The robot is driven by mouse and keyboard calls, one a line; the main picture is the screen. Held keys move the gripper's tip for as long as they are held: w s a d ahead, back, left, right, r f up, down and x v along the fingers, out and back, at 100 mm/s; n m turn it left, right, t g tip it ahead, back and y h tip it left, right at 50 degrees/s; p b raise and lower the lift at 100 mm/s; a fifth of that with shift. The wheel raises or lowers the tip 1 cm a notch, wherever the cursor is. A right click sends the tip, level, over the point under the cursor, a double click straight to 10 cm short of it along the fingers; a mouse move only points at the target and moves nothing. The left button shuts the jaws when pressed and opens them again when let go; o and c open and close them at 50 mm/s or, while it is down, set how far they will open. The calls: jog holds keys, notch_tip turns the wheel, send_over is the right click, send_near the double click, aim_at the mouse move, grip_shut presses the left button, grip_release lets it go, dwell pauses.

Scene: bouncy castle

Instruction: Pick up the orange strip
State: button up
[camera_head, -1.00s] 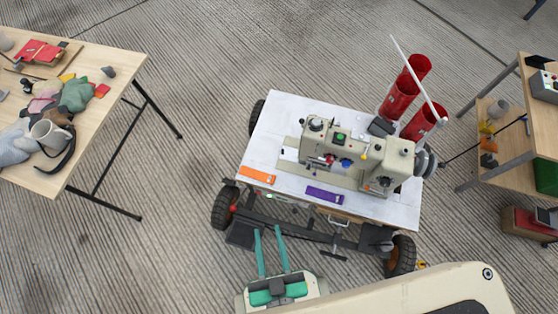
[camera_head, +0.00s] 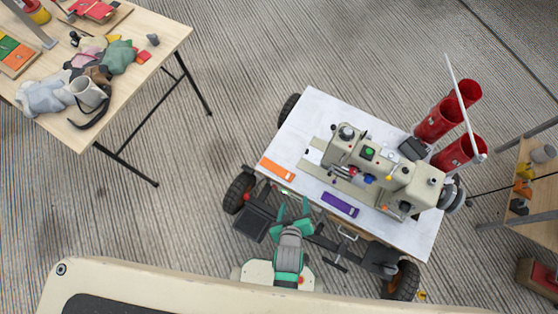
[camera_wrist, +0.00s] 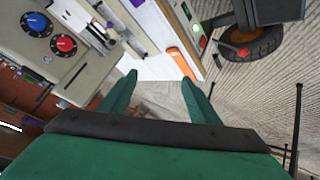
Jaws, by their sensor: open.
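The orange strip (camera_head: 277,170) lies flat on the white top of the wheeled cart, near its front left edge. In the wrist view the orange strip (camera_wrist: 181,63) shows beyond the fingertips, above the gap between them and a little right of its middle. My gripper (camera_head: 292,208) is open and empty, just off the cart's front edge, below and slightly right of the strip in the head view. Its two green fingers (camera_wrist: 158,80) are spread apart in the wrist view and touch nothing that I can see.
A purple strip (camera_head: 340,204) lies right of the orange one. A cluttered wooden table (camera_head: 160,40) is at upper left. Open floor lies between table and cart.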

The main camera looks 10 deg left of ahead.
jog(key=w+f+n+g, duration=0.2)
jog(key=w+f, duration=0.3)
jog(key=f, duration=0.1)
jog(key=n+g, duration=0.5)
jog(key=g, duration=0.2)
send_over(290, 177)
jog(key=f, duration=0.5)
jog(key=shift+w+a+f, duration=0.1)
jog(key=shift+w, duration=0.15)
jog(key=shift+s+f, duration=0.2)
jog(key=shift+f, duration=2.5)
jog(key=c, duration=1.1)
